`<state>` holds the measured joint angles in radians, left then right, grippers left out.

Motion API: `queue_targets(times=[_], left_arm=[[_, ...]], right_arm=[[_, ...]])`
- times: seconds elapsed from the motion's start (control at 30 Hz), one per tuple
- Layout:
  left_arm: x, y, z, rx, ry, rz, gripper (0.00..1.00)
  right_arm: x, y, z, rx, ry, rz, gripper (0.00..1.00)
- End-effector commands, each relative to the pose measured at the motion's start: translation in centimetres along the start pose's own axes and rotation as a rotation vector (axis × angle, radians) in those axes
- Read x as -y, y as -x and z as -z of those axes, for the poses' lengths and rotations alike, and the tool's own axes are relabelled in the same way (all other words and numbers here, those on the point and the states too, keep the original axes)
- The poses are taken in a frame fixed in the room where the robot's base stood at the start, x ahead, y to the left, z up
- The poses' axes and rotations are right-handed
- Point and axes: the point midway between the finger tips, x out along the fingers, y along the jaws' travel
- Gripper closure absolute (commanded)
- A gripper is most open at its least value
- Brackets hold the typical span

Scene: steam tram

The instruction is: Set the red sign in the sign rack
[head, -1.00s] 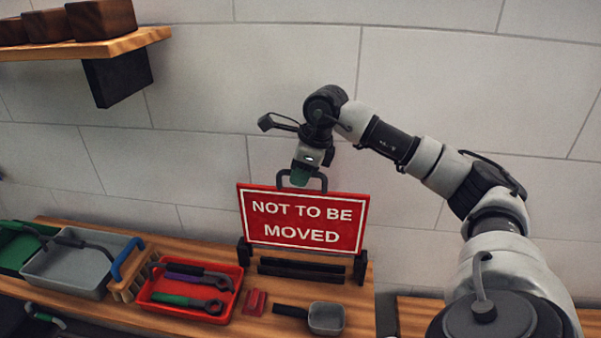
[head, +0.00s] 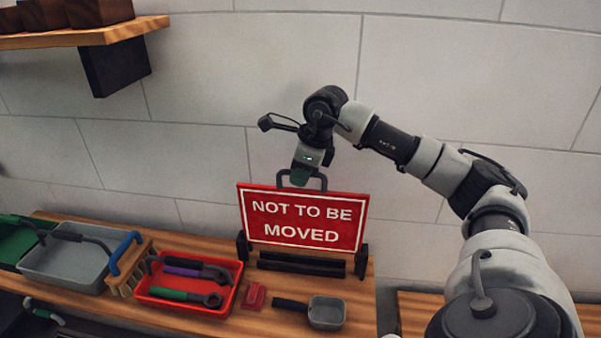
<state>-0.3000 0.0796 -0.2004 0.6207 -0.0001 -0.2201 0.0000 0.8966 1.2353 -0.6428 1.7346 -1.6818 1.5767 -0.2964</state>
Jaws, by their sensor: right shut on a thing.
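The red sign (head: 303,218) reads "NOT TO BE MOVED" in white and hangs upright by its dark handle. My right gripper (head: 300,180) is shut on that handle from above. The black sign rack (head: 315,264) sits on the wooden bench, with an upright post at each end and dark bars between. The sign is between the rack's end posts, its lower edge just above the front bars in the picture. Whether it touches the rack's bottom cannot be told. My left gripper is not in view.
A red tray (head: 190,306) with wrenches, a wooden brush (head: 130,268) with a blue handle and a grey tray (head: 62,265) lie left on the bench. A small red block (head: 254,296) and a grey scoop (head: 326,312) lie in front of the rack. A wooden shelf (head: 85,37) juts out upper left.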

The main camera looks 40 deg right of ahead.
Motion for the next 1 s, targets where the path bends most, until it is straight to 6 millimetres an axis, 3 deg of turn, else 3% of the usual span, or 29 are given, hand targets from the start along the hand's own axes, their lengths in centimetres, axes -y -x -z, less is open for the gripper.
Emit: queue_targets(times=[0.5, 1.0], left_arm=[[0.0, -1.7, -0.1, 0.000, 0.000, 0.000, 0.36], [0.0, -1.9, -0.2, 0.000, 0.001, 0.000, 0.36]], right_arm=[[0.0, -1.9, 0.6, 0.003, 0.000, 0.002, 1.00], [-0.1, -2.2, 0.7, 0.002, 0.000, 0.002, 1.00]])
